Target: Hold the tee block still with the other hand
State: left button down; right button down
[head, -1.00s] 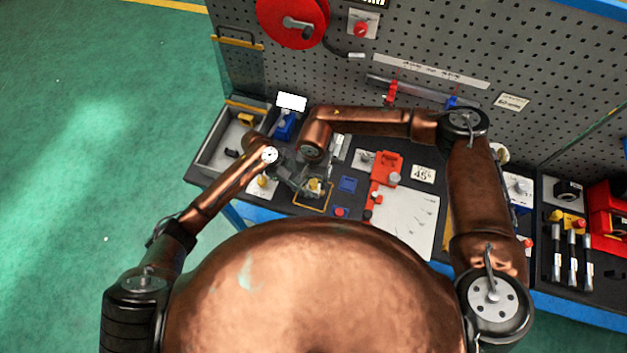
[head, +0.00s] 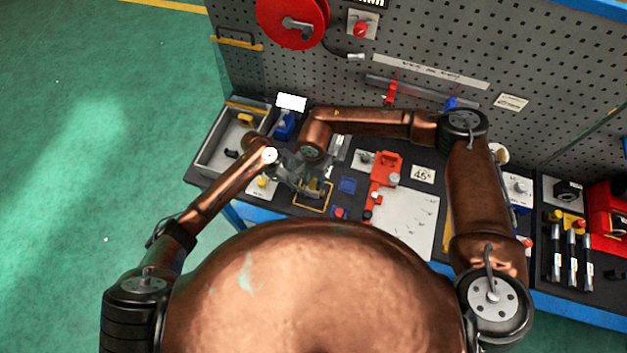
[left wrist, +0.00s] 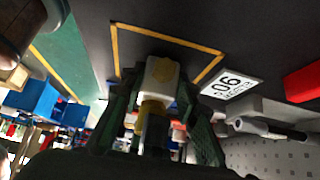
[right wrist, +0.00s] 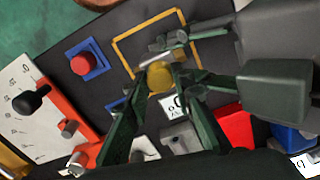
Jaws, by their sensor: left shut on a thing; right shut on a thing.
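The tee block, pale with a yellow round part, shows between my left gripper's fingers (left wrist: 160,108) in the left wrist view, where its pale end (left wrist: 161,76) faces up. In the right wrist view its yellow round part (right wrist: 159,77) lies at the tips of my right gripper (right wrist: 160,88). Both grippers are shut on it, meeting from different sides. In the head view my left gripper (head: 298,178) and right gripper (head: 318,176) crowd together above the bench, and the block is mostly hidden. A yellow outlined square (head: 314,209) lies on the bench just in front of them.
A blue pad with a red button (right wrist: 83,62) and an orange-red fixture (head: 384,172) stand beside the hands. A white sheet (head: 405,222) lies to the right. A grey tray (head: 211,155) and a blue item (head: 284,126) stand to the left. A pegboard (head: 430,50) rises behind.

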jog(key=shift+m, duration=1.2)
jog(key=shift+m, duration=0.8)
jog(key=m, duration=0.3)
jog(key=shift+m, duration=0.3)
jog(key=m, duration=0.4)
jog(key=shift+m, duration=0.5)
